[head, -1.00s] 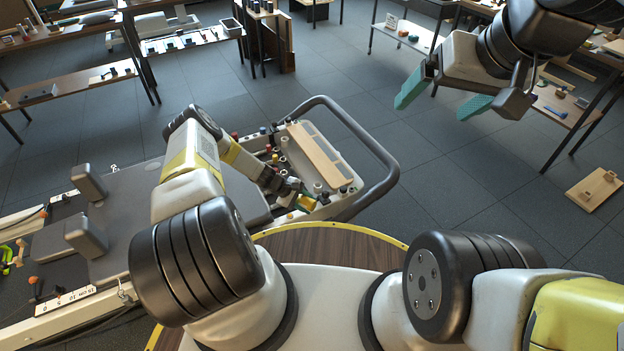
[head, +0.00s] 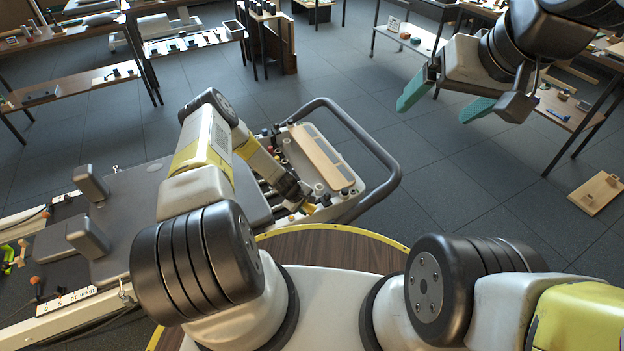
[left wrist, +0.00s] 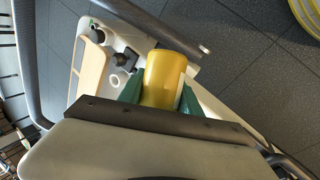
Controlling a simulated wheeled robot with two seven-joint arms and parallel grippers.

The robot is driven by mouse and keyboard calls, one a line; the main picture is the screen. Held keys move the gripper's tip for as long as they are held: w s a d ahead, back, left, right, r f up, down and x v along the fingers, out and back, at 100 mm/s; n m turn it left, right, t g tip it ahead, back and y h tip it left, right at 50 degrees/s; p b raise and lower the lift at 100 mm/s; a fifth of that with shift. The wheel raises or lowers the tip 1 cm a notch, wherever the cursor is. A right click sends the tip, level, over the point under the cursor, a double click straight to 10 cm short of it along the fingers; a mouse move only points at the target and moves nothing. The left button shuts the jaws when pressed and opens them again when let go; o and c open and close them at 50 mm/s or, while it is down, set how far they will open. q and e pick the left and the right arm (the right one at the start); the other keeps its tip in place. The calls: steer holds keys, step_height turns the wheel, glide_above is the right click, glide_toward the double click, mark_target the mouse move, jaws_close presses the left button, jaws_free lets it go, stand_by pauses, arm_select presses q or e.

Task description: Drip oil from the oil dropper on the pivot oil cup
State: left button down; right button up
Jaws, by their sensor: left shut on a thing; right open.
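My left gripper (head: 305,203) is over the near end of a grey-rimmed cart tray (head: 371,208). In the left wrist view its green fingers (left wrist: 160,92) are shut on a yellow cylindrical thing, which I take for the oil dropper (left wrist: 164,78). The dropper also shows as a small yellow patch in the head view (head: 310,209). Its tip is hidden from me. I cannot make out the pivot oil cup in either view. My right gripper (head: 442,99) is open and empty, raised over the floor at the upper right.
A grey reformer bed with two shoulder pads (head: 90,182) lies to the left. Shelves and tables stand at the back. The floor right of the cart is mostly clear.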

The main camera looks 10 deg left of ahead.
arm_select(q)
steer(key=shift+m+t+y, duration=0.4)
steer(key=shift+t+y, duration=0.1)
steer(key=shift+y, duration=0.5)
steer(key=shift+w+a+f+t+y, duration=0.2)
steer(key=shift+a+t+y, duration=0.25)
steer(key=shift+y, duration=0.45)
steer(key=shift+a+t, duration=0.15)
steer(key=shift+t, duration=0.1)
steer(key=shift+w+m+t+y, duration=0.1)
steer(key=shift+m+t+y, duration=0.35)
steer(key=shift+y, duration=0.65)
steer(key=shift+w+a+r+m+t+y, duration=0.1)
steer(key=shift+w+a+m+t+y, duration=0.1)
steer(key=shift+a+t+y, duration=0.25)
steer(key=shift+w+a+r+m+t+y, duration=0.1)
steer(key=shift+m+t+y, duration=0.1)
steer(key=shift+y, duration=0.45)
steer(key=shift+a+t+y, duration=0.1)
steer(key=shift+t+y, duration=0.2)
